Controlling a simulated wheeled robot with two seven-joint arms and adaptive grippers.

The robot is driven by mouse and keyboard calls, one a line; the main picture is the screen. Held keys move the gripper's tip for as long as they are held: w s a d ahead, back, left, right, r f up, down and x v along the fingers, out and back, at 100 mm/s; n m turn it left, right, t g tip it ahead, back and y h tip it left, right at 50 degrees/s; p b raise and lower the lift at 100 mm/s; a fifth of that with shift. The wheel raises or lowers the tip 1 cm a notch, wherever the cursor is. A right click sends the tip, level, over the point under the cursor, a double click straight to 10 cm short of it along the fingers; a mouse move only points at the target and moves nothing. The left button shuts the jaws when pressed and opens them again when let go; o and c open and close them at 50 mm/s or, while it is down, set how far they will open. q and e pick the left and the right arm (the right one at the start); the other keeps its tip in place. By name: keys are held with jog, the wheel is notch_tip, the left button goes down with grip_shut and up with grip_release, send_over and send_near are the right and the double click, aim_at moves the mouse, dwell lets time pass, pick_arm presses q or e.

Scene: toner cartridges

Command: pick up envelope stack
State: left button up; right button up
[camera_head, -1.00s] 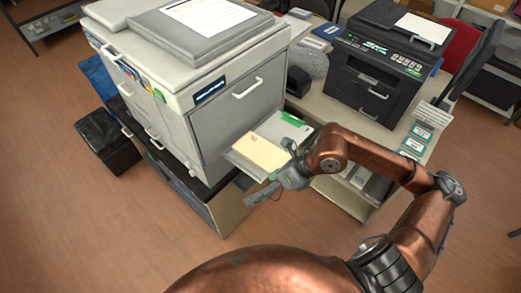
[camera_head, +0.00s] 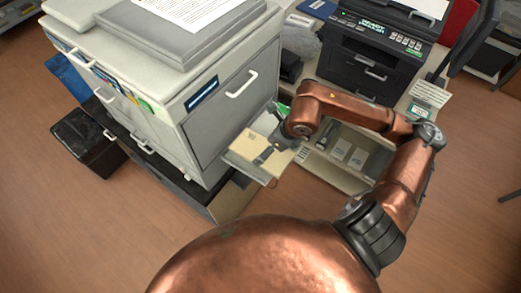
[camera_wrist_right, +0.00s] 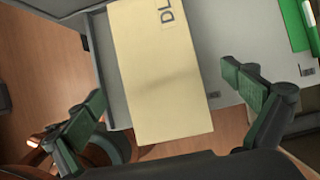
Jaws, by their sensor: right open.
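The envelope stack (camera_wrist_right: 168,75) is a pale yellow block marked "DL" in the right wrist view. It lies on a light grey tray (camera_wrist_right: 218,60) at the side of the big printer and reaches past the tray's edge. In the head view the stack (camera_head: 249,145) is partly covered by my right gripper (camera_head: 270,150). The right gripper (camera_wrist_right: 160,110) is open, with one finger on each side of the stack's near end and gaps to both. I cannot tell its height over the stack. My left gripper is not in view.
The big grey printer (camera_head: 205,130) stands left of the stack, with a handled front panel. A green item (camera_wrist_right: 298,22) lies at the tray's far right. A black printer (camera_head: 365,60) stands on the desk behind my right arm. Open floor lies in front of the tray.

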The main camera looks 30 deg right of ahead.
aim_at(262, 151)
jog(key=x, duration=0.4)
jog(key=shift+w+a+r, duration=0.1)
jog(key=shift+w+a, duration=0.05)
jog(key=shift+a, duration=0.05)
jog(key=shift+w+f, duration=0.1)
jog(key=shift+f, duration=0.15)
jog(key=c, duration=1.3)
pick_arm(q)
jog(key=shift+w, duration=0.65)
pick_arm(e)
jog(key=shift+c, duration=0.3)
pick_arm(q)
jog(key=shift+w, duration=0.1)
pick_arm(e)
jog(key=shift+r, duration=0.1)
